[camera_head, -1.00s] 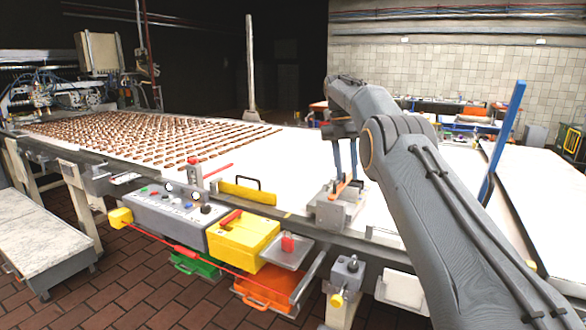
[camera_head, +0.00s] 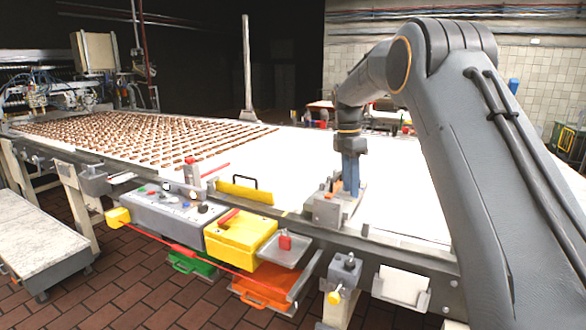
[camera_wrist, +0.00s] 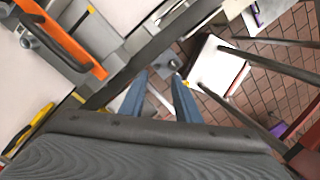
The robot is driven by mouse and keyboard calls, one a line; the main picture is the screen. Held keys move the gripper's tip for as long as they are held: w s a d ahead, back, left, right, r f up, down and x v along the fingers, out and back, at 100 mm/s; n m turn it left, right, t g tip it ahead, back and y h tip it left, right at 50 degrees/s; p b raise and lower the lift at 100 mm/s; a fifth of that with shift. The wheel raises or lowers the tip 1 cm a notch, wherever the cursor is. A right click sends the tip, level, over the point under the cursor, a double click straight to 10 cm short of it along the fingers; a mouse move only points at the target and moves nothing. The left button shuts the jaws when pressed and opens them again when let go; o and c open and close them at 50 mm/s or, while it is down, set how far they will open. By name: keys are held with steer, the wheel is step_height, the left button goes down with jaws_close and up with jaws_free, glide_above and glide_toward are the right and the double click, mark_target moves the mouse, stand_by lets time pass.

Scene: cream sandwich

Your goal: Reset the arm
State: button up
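My gripper (camera_head: 350,175) hangs with its blue fingers pointing down, just above or in front of the grey metal block at the conveyor's front edge. In the wrist view, my gripper (camera_wrist: 160,88) shows its two fingers apart with no object between them, so it is open and empty. My arm is bent, with the elbow high at the upper right of the head view. Whether the fingertips touch the block cannot be told.
The white conveyor (camera_head: 300,155) carries rows of brown cookies (camera_head: 140,138) at the left. A grey block (camera_head: 335,208), a control panel (camera_head: 170,207) and a yellow box (camera_head: 240,233) line its front edge. An orange bar (camera_wrist: 62,38) shows in the wrist view.

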steer(key=s+f+m, duration=0.4)
steer(key=s+m, duration=0.3)
steer(key=s, duration=0.5)
steer(key=s+d+f+m+t, duration=0.1)
steer(key=s+f+m, duration=0.3)
steer(key=s+m, duration=0.3)
steer(key=s+d+f+m+t+y, duration=0.1)
steer(key=s+f+m, duration=0.2)
steer(key=s, duration=1.5)
steer(key=m, duration=0.4)
steer(key=shift+d+f, duration=0.15)
steer(key=shift+f, duration=0.25)
